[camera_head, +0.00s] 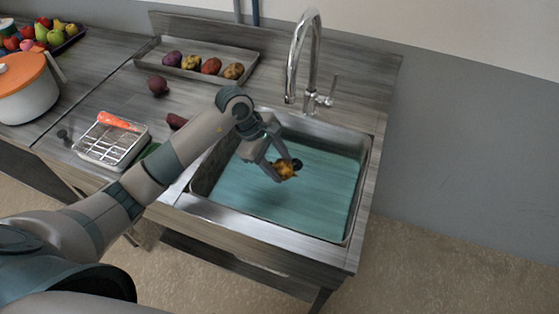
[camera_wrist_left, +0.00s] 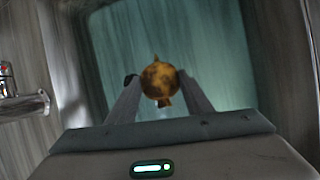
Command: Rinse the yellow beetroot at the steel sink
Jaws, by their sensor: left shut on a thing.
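The yellow beetroot (camera_head: 285,168) is a round yellow-brown root with dark patches. My left gripper (camera_head: 278,172) is shut on it and holds it over the steel sink (camera_head: 366,170). The sink holds blue-green water (camera_head: 320,195); I cannot tell whether the beetroot touches it. In the left wrist view the yellow beetroot (camera_wrist_left: 159,82) sits between the two fingertips of my left gripper (camera_wrist_left: 158,92), with a dark round bit beside the left finger. The chrome faucet (camera_head: 306,60) stands behind the sink. My right gripper is not in view.
A tray (camera_head: 153,46) with several roots lies at the back left. A dark red beet (camera_head: 157,85) and a wire rack (camera_head: 112,147) with a carrot (camera_head: 118,121) lie on the counter. A white pot (camera_head: 28,95) with an orange lid stands far left.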

